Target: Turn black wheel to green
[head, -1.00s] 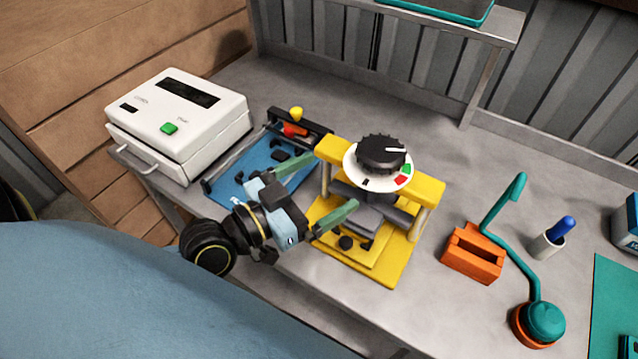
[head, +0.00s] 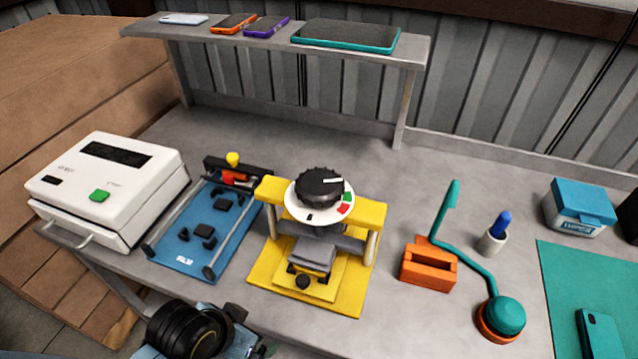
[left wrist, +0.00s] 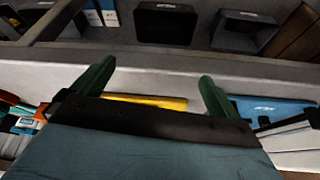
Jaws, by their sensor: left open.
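The black wheel (head: 320,187) sits on a round white dial on top of the yellow press (head: 362,217). Its white pointer line points right. The dial has a green patch (head: 348,197) at its right edge, a red patch (head: 344,210) just below it, and a small black mark at its front. My left wrist shows at the bottom of the head view, below and left of the press; its fingers are mostly cut off there. In the left wrist view my left gripper (left wrist: 156,88) has green fingers spread apart with nothing between them. My right gripper is not in view.
A white machine (head: 110,185) and a blue fixture (head: 192,245) stand left of the press. An orange block (head: 428,268) and a teal arm (head: 463,256) stand right. A shelf (head: 412,50) holding several flat devices runs behind. Bare bench lies behind the press.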

